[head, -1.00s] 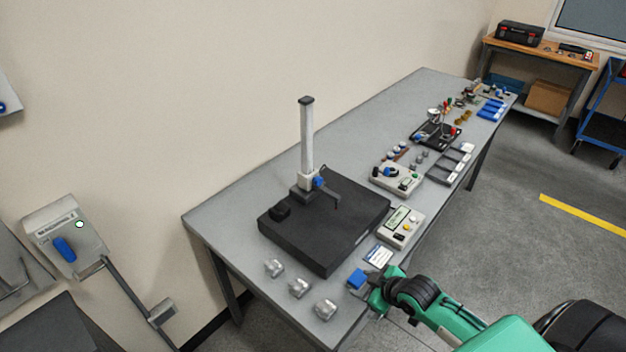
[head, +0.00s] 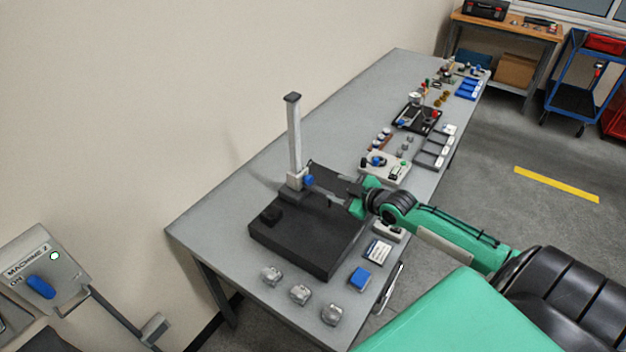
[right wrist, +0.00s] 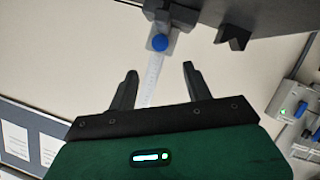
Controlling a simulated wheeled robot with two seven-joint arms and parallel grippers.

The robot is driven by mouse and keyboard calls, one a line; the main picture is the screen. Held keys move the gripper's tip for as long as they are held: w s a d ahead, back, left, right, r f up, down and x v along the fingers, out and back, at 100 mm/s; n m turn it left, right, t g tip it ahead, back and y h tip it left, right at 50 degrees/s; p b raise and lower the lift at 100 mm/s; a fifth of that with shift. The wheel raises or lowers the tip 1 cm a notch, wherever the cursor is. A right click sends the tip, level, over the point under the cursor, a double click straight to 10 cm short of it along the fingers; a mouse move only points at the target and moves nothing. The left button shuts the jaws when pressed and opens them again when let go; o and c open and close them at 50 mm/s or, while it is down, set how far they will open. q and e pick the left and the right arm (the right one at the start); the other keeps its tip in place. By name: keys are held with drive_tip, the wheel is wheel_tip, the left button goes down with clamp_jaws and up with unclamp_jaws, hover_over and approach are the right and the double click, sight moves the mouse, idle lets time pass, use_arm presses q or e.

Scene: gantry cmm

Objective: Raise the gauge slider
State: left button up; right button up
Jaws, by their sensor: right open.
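The height gauge stands on a black surface plate (head: 290,247), its pale column (head: 294,135) upright. The gauge slider (head: 296,180) sits low on the column, just above the dark base, with a blue knob (head: 309,181) on its right side. In the right wrist view, the slider's blue knob (right wrist: 160,43) shows beyond the fingertips, roughly centred between them, with the scaled column (right wrist: 152,82) running below it. My right gripper (head: 338,190) is open and empty, a short way right of the knob and pointing at it. My left gripper is out of view.
Several small metal blocks (head: 300,294) and a blue block (head: 360,278) lie near the bench's front end. A display box (head: 388,231) is partly hidden under my right arm. More instruments (head: 384,166) and trays line the bench's right side. The bench left of the plate is clear.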

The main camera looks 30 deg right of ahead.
drive_tip(key=p, duration=0.1)
approach(311, 180)
drive_tip(key=d+x, duration=0.1)
drive_tip(key=x, duration=0.4)
drive_tip(key=a+x, duration=0.1)
drive_tip(key=x, duration=0.2)
drive_tip(key=shift+s+p, duration=0.15)
drive_tip(key=shift+p, duration=0.25)
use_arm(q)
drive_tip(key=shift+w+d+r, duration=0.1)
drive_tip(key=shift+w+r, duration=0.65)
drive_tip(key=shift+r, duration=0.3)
use_arm(e)
drive_tip(key=shift+w+a+f, duration=0.1)
drive_tip(key=shift+w+f, duration=0.15)
drive_tip(key=shift+w, duration=0.3)
clamp_jaws()
drive_tip(key=shift+r, duration=0.1)
